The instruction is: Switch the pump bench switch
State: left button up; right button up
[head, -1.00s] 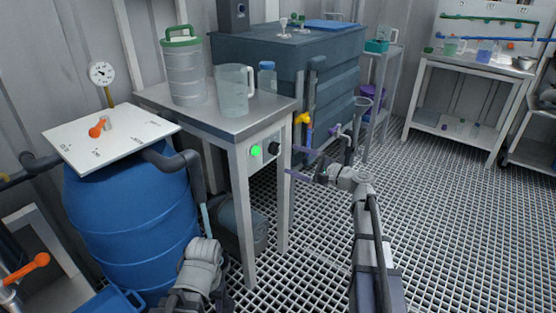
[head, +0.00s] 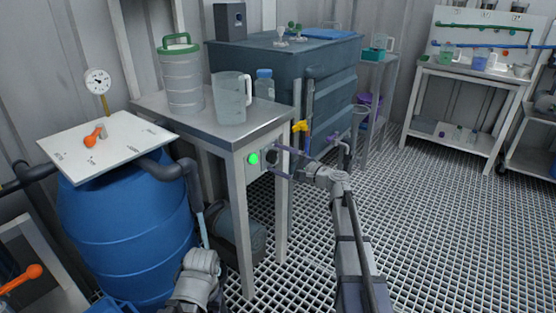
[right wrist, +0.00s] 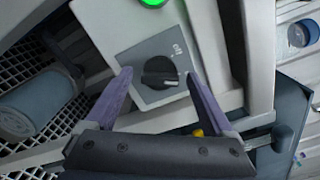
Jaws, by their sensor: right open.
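The pump bench switch (right wrist: 160,72) is a black rotary knob on a grey square plate in the right wrist view. In the head view the switch (head: 272,155) is partly hidden by my gripper. A lit green lamp (head: 253,159) sits beside it on the bench's front panel. My right gripper (head: 278,161) is open, its purple fingers pointing at the panel. In the right wrist view the fingertips lie on either side of the knob; I cannot tell how close they are in depth. Of my left arm only a link shows at the bottom; its gripper is out of view.
A blue barrel (head: 125,235) with a white lid stands left. A dark tank (head: 285,55) with a yellow valve (head: 299,127) stands behind. The grating floor at the right is open.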

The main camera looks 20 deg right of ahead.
jog(key=c, duration=1.4)
